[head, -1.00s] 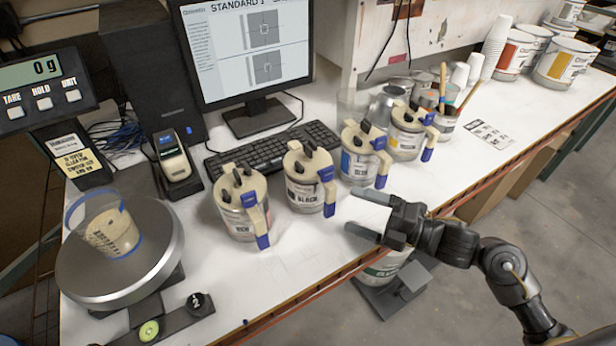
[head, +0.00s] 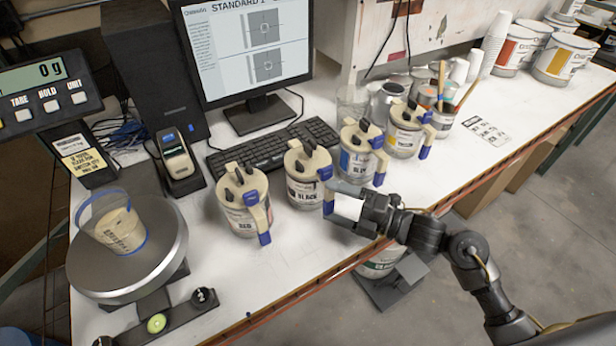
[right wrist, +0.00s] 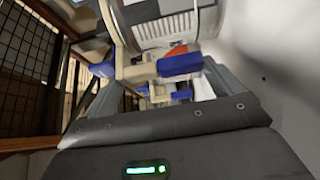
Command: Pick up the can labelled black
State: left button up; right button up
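The can labelled BLACK (head: 303,194) stands upright on the bench, second from the left in a row of similar cream-lidded cans. Its cream handle with blue ends faces the front right. My right gripper (head: 336,207) is right beside that handle, at the can's front right. In the right wrist view, a can (right wrist: 168,28) fills the top, and its cream and blue handle (right wrist: 180,64) shows between two grey fingers that stand apart. I cannot tell whether a finger touches the handle. My left gripper is not in view.
The RED can (head: 241,208) stands left of the black one, the BLUE can (head: 357,160) and a yellow-marked can (head: 404,138) to its right. A keyboard (head: 270,150) lies behind. A scale (head: 130,275) holds a clear cup (head: 118,228) at left. The bench front edge is close.

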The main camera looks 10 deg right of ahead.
jog(key=c, duration=0.7)
jog(key=shift+r, duration=0.2)
